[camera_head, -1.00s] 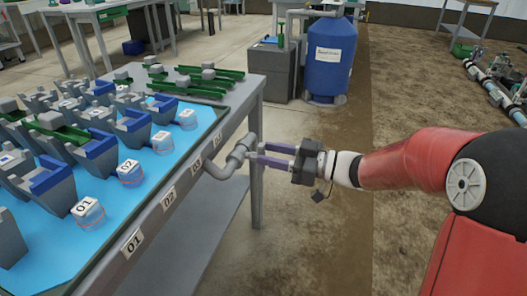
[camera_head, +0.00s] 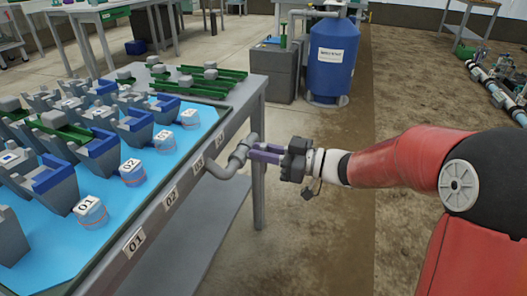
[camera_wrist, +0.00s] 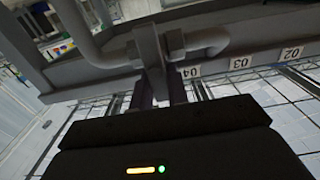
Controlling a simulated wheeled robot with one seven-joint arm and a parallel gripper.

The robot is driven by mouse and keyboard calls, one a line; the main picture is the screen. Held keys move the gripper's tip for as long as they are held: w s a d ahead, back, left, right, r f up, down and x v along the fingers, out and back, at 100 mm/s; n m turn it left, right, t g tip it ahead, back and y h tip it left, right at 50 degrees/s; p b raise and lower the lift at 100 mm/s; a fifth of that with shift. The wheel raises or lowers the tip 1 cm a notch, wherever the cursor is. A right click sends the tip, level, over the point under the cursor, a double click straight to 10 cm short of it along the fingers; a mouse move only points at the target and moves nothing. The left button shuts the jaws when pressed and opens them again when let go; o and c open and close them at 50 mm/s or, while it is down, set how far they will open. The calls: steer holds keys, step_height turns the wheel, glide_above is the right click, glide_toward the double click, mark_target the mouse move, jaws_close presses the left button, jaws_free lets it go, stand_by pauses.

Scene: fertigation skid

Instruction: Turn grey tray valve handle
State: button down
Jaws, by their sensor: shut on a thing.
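The grey tray valve (camera_head: 238,158) sits on a grey pipe at the right edge of the tray bench, near the bench leg. My gripper (camera_head: 262,154) reaches it from the right, with its purple fingers at the valve. In the wrist view the grey valve handle (camera_wrist: 149,48) is a flat upright bar in front of the pipe, and my gripper (camera_wrist: 161,88) is shut on its lower end, one dark finger on each side. The fingertips are partly hidden by the handle and shadow.
The bench holds a blue tray (camera_head: 30,248) with several grey parts and numbered cups (camera_head: 91,210). Number labels (camera_head: 134,240) run along its edge. A blue tank (camera_head: 331,58) and a grey box (camera_head: 273,70) stand behind.

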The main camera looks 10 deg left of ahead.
steer(key=n+b, duration=0.2)
steer(key=n, duration=0.1)
steer(key=n+b, duration=0.1)
steer(key=b, duration=0.1)
steer(key=shift+s+f, duration=0.3)
steer(key=shift+s, duration=0.1)
steer(key=n+b, duration=0.1)
steer(key=n, duration=0.1)
steer(key=n+b, duration=0.4)
steer(key=shift+s+f, duration=0.3)
steer(key=shift+s, duration=0.1)
steer(key=n+b, duration=0.1)
steer(key=n, duration=0.2)
steer(key=shift+s+f+b, duration=0.15)
steer(key=shift+b, duration=0.25)
steer(key=shift+f+n, duration=0.15)
steer(key=shift+n, duration=0.9)
steer(key=shift+f+n, duration=0.1)
steer(key=shift+n, duration=0.95)
steer(key=shift+s, duration=0.1)
steer(key=c, duration=1.4)
jaws_free()
steer(key=shift+o, duration=0.2)
